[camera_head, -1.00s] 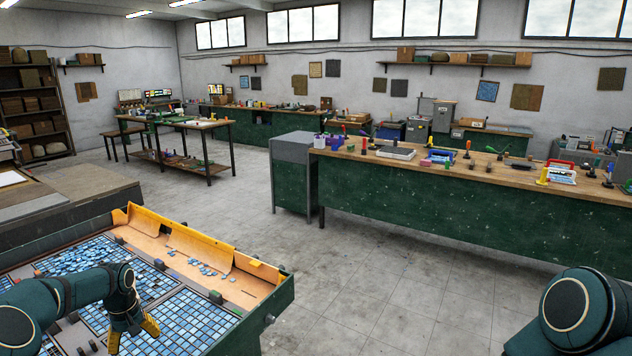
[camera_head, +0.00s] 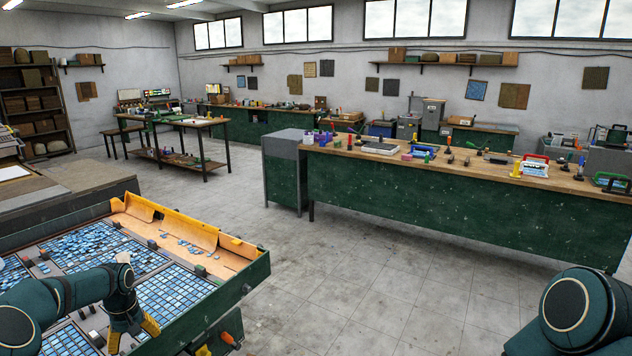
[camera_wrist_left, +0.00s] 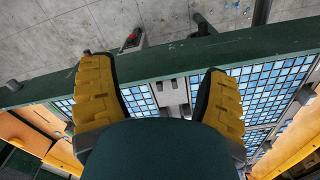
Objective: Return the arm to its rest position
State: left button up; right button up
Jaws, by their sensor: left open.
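My left arm comes in from the left in the head view, over the green-sided mosaic table (camera_head: 215,318). My left gripper (camera_head: 132,338) has yellow-padded fingers and hangs above the sheets of blue tiles (camera_head: 172,292). In the left wrist view its two fingers (camera_wrist_left: 158,95) stand wide apart with nothing between them. The table's green edge and the blue tiles show beyond and between the fingers. My right arm shows only as a rounded dark link at the lower right of the head view; its gripper is out of view.
An orange trough (camera_head: 186,231) with a few loose blue tiles runs along the table's far side. A long green workbench (camera_head: 420,208) with tools stands to the right, beside a grey cabinet (camera_head: 286,172). The grey floor (camera_head: 330,285) between them is clear.

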pick_arm(q)
jog(key=s+d+f+m+h+b, duration=0.15)
jog(key=d+f, duration=0.35)
jog(key=d, duration=0.5)
jog(key=s+d+f+m+t+h+b, duration=0.15)
jog(key=d+f, duration=0.25)
jog(key=d, duration=0.6)
jog(key=s+d+f+m+h+b, duration=0.1)
jog(key=s+d+f+m, duration=0.1)
jog(key=d+f, duration=0.5)
jog(key=s+d+f+b, duration=0.1)
jog(key=s+d, duration=0.5)
jog(key=s, duration=0.3)
jog(key=s+d+f+m+b, duration=0.1)
jog(key=s+d+f+b, duration=0.1)
jog(key=s+d, duration=0.5)
jog(key=s, duration=0.3)
jog(key=shift+f, duration=0.3)
pick_arm(e)
notch_tip(320, 180, down, 8)
jog(key=shift+s+f, duration=0.15)
jog(key=shift+s, duration=0.3)
pick_arm(q)
jog(key=shift+t, duration=0.25)
